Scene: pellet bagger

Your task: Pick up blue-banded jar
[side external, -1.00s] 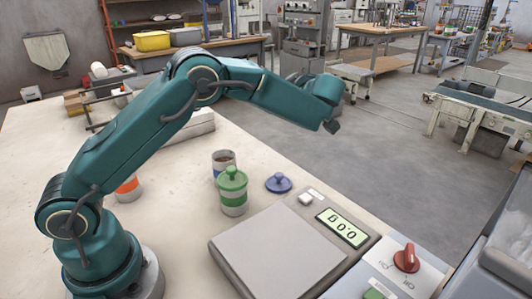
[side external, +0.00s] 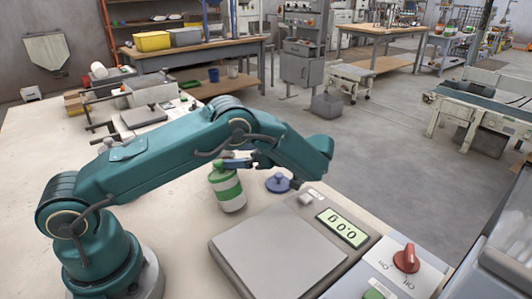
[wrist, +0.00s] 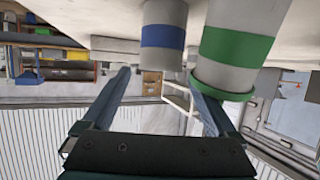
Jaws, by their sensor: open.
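The blue-banded jar (wrist: 163,35) shows in the wrist view, which is upside down. It is open-topped and upright, lined up between the fingertips. The side view hides it behind my arm. My gripper (wrist: 161,75) is open and empty, with a finger on either side of that jar's line; I cannot tell whether the tips have reached it. The green-banded jar (side external: 228,190) with its green lid stands close by and is tilted. In the wrist view, my right finger overlaps the green lid and seems to touch it.
A blue lid (side external: 278,183) lies on the table (side external: 165,235) right of the green-banded jar. A scale (side external: 280,250) and a panel with a red knob (side external: 406,258) fill the front right. The table left of the scale is clear.

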